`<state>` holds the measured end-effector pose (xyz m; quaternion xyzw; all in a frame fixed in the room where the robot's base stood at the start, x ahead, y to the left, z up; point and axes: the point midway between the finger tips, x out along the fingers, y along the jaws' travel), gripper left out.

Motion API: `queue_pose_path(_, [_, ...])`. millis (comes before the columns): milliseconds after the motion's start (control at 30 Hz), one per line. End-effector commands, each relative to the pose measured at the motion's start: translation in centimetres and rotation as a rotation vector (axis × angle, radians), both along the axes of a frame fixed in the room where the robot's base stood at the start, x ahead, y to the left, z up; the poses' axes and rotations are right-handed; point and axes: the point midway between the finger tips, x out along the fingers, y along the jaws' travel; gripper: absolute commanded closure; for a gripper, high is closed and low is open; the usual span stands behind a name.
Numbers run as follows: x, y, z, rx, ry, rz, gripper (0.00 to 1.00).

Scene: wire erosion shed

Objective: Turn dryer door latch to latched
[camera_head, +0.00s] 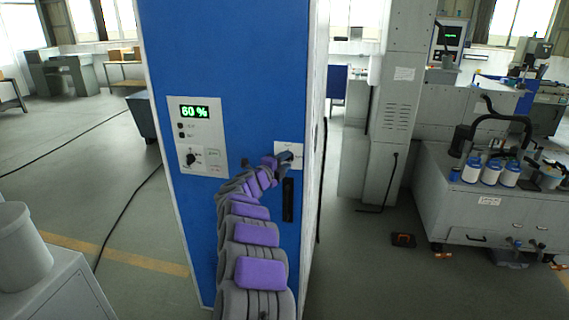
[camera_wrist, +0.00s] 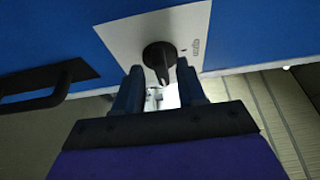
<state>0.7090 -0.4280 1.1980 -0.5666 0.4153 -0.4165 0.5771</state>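The blue dryer door (camera_head: 240,60) fills the middle of the head view. Its latch is a black rotary knob (camera_wrist: 160,57) on a pale plate (camera_wrist: 120,30), which also shows in the head view (camera_head: 283,147). The knob's pointer end faces toward my gripper in the wrist view. A small mark and lettering lie right of the knob, too small to read. My gripper (camera_wrist: 159,72) is open, one finger at each side of the knob's lower part. I cannot tell whether the fingers touch it. In the head view my gripper (camera_head: 279,161) largely hides the knob.
A black door handle (camera_head: 288,200) sits just below the latch plate and shows at left in the wrist view (camera_wrist: 45,92). A control panel (camera_head: 198,135) reading 60 % is to the left. A bench with bottles (camera_head: 490,172) stands at right. Cables cross the left floor.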

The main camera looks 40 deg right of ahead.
Motion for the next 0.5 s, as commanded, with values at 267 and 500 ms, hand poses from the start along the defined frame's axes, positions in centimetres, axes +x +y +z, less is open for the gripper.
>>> queue_pose_path(267, [-0.6, 2.3, 0.0, 0.003, 0.002, 0.003, 0.60])
queue_pose_path(500, [-1.7, 5.7, 0.0, 0.002, 0.002, 0.005, 0.60])
